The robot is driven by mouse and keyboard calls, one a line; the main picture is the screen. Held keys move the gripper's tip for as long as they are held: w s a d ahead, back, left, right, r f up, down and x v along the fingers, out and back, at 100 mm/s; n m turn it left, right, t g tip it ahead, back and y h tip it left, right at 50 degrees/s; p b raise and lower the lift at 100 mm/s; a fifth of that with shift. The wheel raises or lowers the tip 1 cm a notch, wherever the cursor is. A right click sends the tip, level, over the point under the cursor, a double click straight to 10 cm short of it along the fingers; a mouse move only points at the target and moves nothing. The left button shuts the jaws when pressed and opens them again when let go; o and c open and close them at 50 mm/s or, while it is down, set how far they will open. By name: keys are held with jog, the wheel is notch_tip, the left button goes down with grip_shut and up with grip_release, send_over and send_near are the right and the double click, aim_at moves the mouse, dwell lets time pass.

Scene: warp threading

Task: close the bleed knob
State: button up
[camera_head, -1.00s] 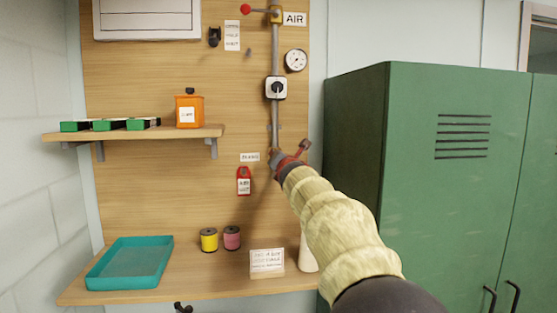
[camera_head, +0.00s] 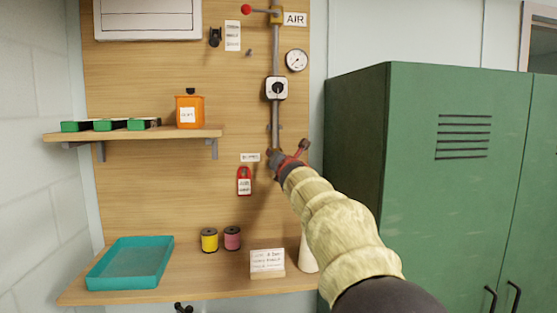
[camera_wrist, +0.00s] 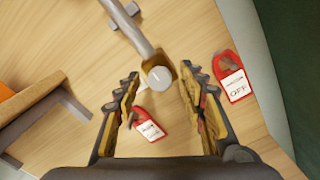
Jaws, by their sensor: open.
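The bleed knob (camera_wrist: 160,78) is a small round grey knob on a brass fitting at the lower end of the grey pipe. In the wrist view it sits between the fingertips of my gripper (camera_wrist: 159,75), with a gap on each side. The fingers are open, and no contact shows. In the head view my gripper (camera_head: 287,155) is at the pipe's lower end, just right of a small white label (camera_head: 250,157), and it hides the knob there.
A red tag (camera_head: 244,181) hangs below the label; two red tags show in the wrist view, one between the fingers (camera_wrist: 151,125) and one at right (camera_wrist: 233,80). A round-knob valve (camera_head: 276,88) and gauge (camera_head: 296,60) are above. A green locker (camera_head: 440,190) stands right.

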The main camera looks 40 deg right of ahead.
jog(key=shift+s+a, duration=0.1)
jog(key=shift+s, duration=0.05)
jog(key=v, duration=1.1)
jog(key=shift+s+a, duration=0.25)
dwell(0.4)
